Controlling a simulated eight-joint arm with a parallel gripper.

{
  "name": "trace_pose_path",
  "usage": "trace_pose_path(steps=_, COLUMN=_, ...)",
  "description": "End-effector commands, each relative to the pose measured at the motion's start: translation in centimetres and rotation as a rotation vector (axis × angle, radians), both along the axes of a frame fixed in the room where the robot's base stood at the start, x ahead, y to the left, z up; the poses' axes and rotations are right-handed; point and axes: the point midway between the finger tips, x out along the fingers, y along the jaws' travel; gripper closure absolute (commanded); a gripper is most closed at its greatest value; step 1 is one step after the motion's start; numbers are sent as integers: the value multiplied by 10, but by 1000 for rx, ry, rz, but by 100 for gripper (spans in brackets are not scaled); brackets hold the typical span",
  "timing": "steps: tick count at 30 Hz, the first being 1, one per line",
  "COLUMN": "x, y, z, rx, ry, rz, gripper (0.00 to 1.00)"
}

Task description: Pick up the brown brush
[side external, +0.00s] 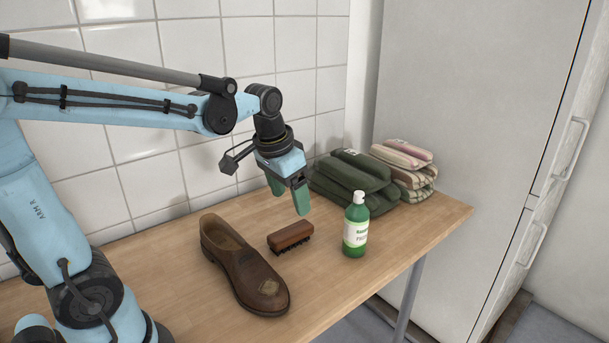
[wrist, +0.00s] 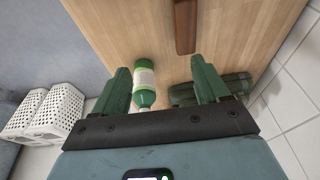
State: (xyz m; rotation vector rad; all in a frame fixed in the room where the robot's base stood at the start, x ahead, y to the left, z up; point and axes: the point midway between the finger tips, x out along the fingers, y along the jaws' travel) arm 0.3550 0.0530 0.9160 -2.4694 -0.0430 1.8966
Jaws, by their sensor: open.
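The brown brush (side external: 290,236) lies on the wooden table with its dark bristles down, between a brown shoe and a green bottle. In the wrist view the brush (wrist: 186,26) shows at the top, cut off by the frame edge, beyond the fingertips. My gripper (side external: 288,196) is above the table, over and slightly behind the brush, apart from it. Its green fingers are spread with nothing between them; they also show in the wrist view (wrist: 160,75).
A brown shoe (side external: 243,265) is left of the brush. A green bottle (side external: 356,226) with a white cap stands to the right. Folded green cloths (side external: 350,182) and striped cloths (side external: 405,172) lie behind. The tiled wall (side external: 180,170) borders the table (side external: 400,243). White baskets (wrist: 55,112) stand below.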

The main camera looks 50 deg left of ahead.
Motion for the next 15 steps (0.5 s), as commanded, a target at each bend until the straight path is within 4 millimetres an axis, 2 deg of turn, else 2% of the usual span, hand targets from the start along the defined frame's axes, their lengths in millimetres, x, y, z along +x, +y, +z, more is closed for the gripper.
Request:
trace_pose_path(steps=1, x=10, y=8, z=-2, rx=-2, ry=37, rz=3, gripper=26)
trace_pose_path(steps=6, x=31, y=32, z=-13, rx=-17, ry=155, rz=4, gripper=26)
trace_pose_path(steps=15, x=46, y=53, z=-29, rx=-39, ry=258, rz=-1, gripper=26)
